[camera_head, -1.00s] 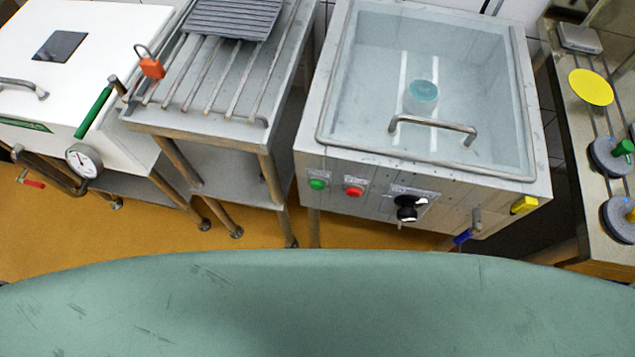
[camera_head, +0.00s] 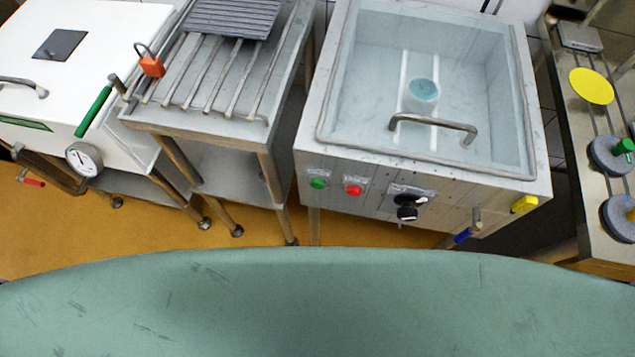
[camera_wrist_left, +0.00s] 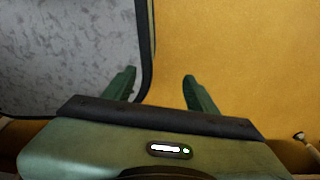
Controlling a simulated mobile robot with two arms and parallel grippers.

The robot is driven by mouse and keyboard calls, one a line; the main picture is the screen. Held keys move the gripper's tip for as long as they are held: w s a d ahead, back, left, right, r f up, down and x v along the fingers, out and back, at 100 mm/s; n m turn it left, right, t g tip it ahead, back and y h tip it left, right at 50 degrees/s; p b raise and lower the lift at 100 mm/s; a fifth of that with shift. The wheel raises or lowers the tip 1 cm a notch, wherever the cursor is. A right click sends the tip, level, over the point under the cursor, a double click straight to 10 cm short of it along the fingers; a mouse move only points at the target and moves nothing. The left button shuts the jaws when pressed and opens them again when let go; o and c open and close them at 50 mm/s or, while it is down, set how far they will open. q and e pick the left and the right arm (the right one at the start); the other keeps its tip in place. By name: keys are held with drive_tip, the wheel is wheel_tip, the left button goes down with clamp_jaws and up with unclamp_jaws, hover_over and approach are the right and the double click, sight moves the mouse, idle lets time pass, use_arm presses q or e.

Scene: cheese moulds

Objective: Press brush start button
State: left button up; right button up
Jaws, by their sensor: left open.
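A green button (camera_head: 318,183) sits on the front panel of a steel washing machine (camera_head: 330,160), with a red button (camera_head: 353,190) to its right and a black knob (camera_head: 407,207) further right. The small labels above them are too blurred to read. A clear lid with a bar handle covers the machine's tank, and a round blue-green part shows inside. My left gripper (camera_wrist_left: 160,82) shows only in the left wrist view, with its two green fingers apart and nothing between them, above the orange floor. My right gripper is in neither view.
A steel rack table (camera_head: 200,125) with a red padlock (camera_head: 151,66) stands left of the machine, beside a white vat (camera_head: 90,70) with a gauge. A counter with round grey pieces (camera_head: 608,157) is at right. My green body fills the foreground.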

use_arm(q)
clamp_jaws()
drive_tip(key=shift+a, duration=0.1)
idle(1.7)
